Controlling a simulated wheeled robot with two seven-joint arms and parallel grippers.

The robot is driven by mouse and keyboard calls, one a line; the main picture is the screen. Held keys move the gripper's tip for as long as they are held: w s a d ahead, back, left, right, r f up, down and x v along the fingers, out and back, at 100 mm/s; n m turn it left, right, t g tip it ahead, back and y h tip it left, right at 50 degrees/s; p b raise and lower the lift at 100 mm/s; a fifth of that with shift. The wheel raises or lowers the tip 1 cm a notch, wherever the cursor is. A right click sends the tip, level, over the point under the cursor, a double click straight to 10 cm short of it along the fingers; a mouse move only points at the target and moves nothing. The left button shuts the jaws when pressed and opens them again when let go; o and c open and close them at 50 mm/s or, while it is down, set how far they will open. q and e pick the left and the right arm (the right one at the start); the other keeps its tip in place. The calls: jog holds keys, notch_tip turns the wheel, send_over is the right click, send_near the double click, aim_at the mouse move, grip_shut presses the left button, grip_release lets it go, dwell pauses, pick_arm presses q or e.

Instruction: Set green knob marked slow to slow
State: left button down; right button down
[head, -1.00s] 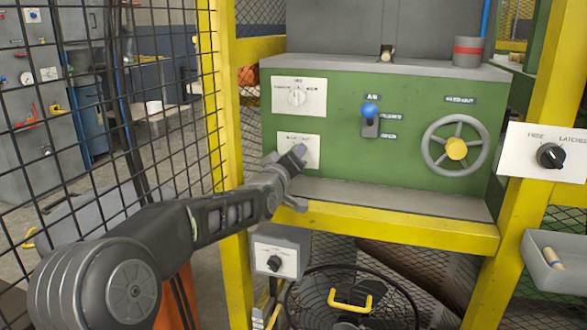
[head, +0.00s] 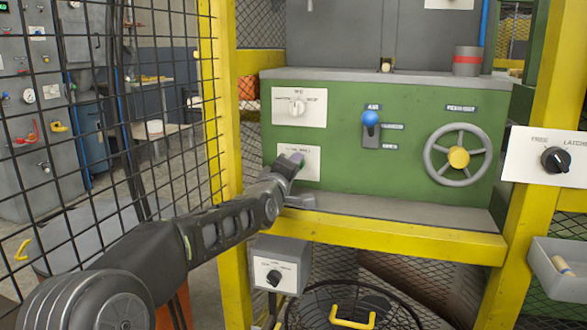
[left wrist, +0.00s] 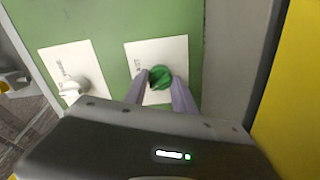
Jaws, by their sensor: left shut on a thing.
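The green knob (left wrist: 161,77) sits on a white plate (left wrist: 133,60) on the green machine panel. In the left wrist view my left gripper (left wrist: 160,82) has one finger on each side of the knob and is shut on it. Part of the plate's lettering shows; I cannot read which mark the knob points to. In the head view the gripper (head: 296,160) covers the knob, and only the plate (head: 305,172) around it shows. My right gripper is in neither view.
A white knob on its own plate (head: 315,104) sits above, and it also shows in the left wrist view (left wrist: 73,86). A blue-tipped lever (head: 370,118) and a handwheel (head: 458,157) are to the right. A grey ledge (head: 390,212) runs below; yellow posts (head: 222,120) and mesh stand left.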

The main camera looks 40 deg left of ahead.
pick_arm(q)
jog(key=c, duration=1)
grip_release()
jog(key=shift+s, duration=0.1)
jog(key=shift+p+v, duration=0.9)
jog(key=shift+v, duration=2.95)
